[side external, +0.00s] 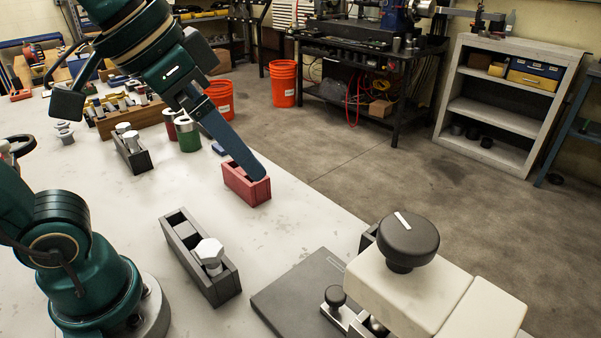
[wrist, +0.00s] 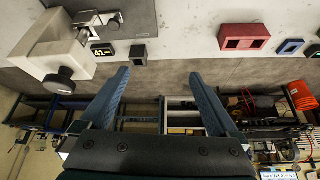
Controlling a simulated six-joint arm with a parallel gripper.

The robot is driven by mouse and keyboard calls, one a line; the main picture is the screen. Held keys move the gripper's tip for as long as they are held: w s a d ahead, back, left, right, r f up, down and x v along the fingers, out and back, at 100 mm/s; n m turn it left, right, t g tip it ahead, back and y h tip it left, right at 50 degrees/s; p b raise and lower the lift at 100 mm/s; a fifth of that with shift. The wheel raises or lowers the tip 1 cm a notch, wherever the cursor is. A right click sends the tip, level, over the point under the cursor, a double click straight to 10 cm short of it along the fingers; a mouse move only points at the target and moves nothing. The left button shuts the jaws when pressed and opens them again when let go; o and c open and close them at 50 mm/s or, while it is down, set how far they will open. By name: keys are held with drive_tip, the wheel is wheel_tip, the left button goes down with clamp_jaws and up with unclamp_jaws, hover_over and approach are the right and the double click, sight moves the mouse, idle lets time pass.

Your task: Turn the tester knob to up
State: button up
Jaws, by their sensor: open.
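The tester (side external: 435,290) is a cream-white block with a round black knob (side external: 408,243) on top. A short white mark on the knob slants from upper left to lower right in the side view. The tester also shows at the upper left of the wrist view (wrist: 52,45), with the dark knob (wrist: 57,88) at its lower end. My gripper (side external: 257,174) is raised, left of and behind the knob in the side view, and apart from it. In the wrist view my gripper (wrist: 158,74) has its two blue fingers wide apart with nothing between them.
A dark grey base plate (side external: 300,290) lies beside the tester. A grey block (side external: 190,258) with a silver bolt and a red slotted block (side external: 240,188) stand on the table. A small display (wrist: 102,50) reads about 41. Bare table separates these blocks.

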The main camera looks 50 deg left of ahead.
drive_tip(key=shift+n+y, duration=0.5)
drive_tip(key=shift+n, duration=0.4)
drive_tip(key=s+a+f, duration=0.1)
drive_tip(key=f, duration=0.1)
drive_tip(key=s+a+f, duration=0.1)
drive_tip(key=f, duration=0.2)
drive_tip(key=s+f, duration=0.1)
drive_tip(key=f, duration=0.1)
drive_tip(key=shift+s+a+f, duration=0.3)
drive_tip(key=shift+s+a, duration=0.1)
drive_tip(key=shift+f, duration=0.3)
drive_tip(key=shift+s+n, duration=0.1)
drive_tip(key=shift+n, duration=0.3)
